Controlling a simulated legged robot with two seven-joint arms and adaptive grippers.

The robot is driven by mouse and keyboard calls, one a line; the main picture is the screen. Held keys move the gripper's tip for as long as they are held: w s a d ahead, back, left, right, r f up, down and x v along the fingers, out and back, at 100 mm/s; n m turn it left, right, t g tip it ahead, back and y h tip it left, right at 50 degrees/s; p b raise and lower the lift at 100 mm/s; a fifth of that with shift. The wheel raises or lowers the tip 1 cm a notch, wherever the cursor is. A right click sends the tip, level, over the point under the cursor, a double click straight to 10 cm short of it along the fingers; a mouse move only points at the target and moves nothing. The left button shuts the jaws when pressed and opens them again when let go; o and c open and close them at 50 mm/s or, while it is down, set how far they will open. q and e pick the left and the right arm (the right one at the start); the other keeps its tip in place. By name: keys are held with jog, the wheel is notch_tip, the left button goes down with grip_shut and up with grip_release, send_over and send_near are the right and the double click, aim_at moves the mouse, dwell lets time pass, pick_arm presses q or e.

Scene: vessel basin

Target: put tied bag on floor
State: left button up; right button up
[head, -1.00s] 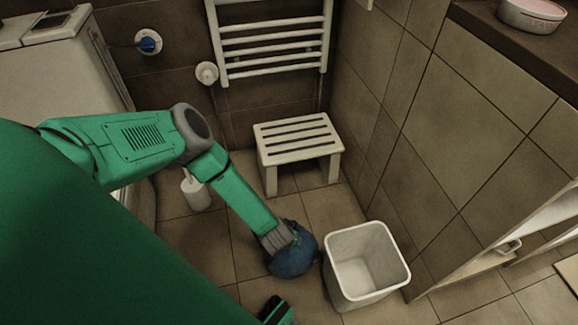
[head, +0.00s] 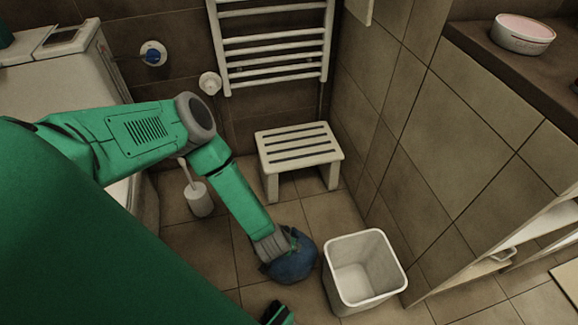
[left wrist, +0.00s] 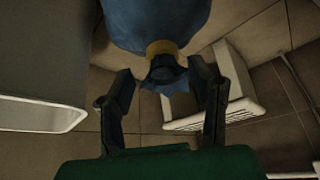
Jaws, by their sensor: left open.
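The tied blue bag (head: 292,264) is low at the floor tiles, just left of the white bin (head: 362,270). In the left wrist view the bag (left wrist: 158,18) has a yellow tie around its neck and a loose gathered end. My left gripper (head: 274,244) reaches down to the bag from above. In the left wrist view my left gripper (left wrist: 160,76) is open, with one finger on each side of the gathered end and gaps between. Whether the bag's underside touches the floor is hidden.
A white slatted stool (head: 298,146) stands behind the bag. A toilet brush holder (head: 199,199) stands to the left. Tiled floor (head: 205,245) left of the bag is clear.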

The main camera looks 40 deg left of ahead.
pick_arm(q)
jog(key=s+d+r+m+g+h+p, duration=0.1)
jog(key=s+d+r+h, duration=0.1)
jog(key=s+d+r, duration=0.4)
jog(key=s+d+r+m+g+h+p, duration=0.1)
jog(key=s+d+r+m, duration=0.15)
jog(key=r, duration=0.45)
jog(key=s+a+r+g+y, duration=0.1)
jog(key=s+a+r+g, duration=0.1)
jog(key=s+a+r, duration=0.7)
jog(key=shift+s+a+r+y, duration=0.15)
jog(key=shift+a+r+y, duration=0.25)
jog(key=shift+a+r, duration=0.6)
